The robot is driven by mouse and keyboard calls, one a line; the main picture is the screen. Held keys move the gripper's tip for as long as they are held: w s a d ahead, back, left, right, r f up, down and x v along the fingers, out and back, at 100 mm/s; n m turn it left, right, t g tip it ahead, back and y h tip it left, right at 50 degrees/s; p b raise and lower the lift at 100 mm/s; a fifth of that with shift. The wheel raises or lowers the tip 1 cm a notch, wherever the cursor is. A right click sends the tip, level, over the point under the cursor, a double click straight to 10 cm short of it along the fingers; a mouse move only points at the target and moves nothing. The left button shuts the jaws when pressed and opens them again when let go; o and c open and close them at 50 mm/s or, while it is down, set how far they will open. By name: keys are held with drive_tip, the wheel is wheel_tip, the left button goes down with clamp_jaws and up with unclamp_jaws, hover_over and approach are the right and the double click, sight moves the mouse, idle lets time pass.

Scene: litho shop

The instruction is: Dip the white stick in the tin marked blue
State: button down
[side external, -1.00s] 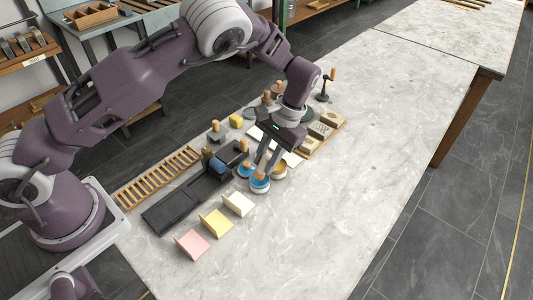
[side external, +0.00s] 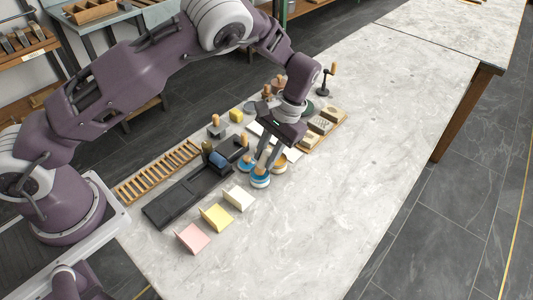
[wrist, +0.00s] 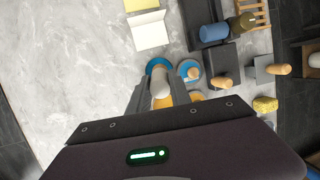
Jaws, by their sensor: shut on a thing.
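My gripper (side external: 264,158) is shut on a pale stick, whose rounded top shows between the fingers in the wrist view (wrist: 160,88). The held stick stands over a white tin with a blue top (side external: 260,182), which also shows in the wrist view as a blue disc (wrist: 157,65). The fingers hide part of the stick, and I cannot tell how deep its lower end sits. A second blue tin (side external: 245,169) stands close by with a tan-ended stick (wrist: 194,72) in it. An orange-yellow tin (side external: 280,169) stands on the other side.
White (side external: 239,198), yellow (side external: 216,217) and pink (side external: 192,238) folded cards lie in front. A black tray (side external: 178,205), a slotted wooden rack (side external: 158,173) and wooden-handled tools lie left of the tins. Carved blocks (side external: 320,125) stand behind. The marble table is clear to the right.

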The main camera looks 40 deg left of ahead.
drive_tip(key=shift+f, duration=0.4)
idle(0.6)
drive_tip(key=shift+r, duration=3.5)
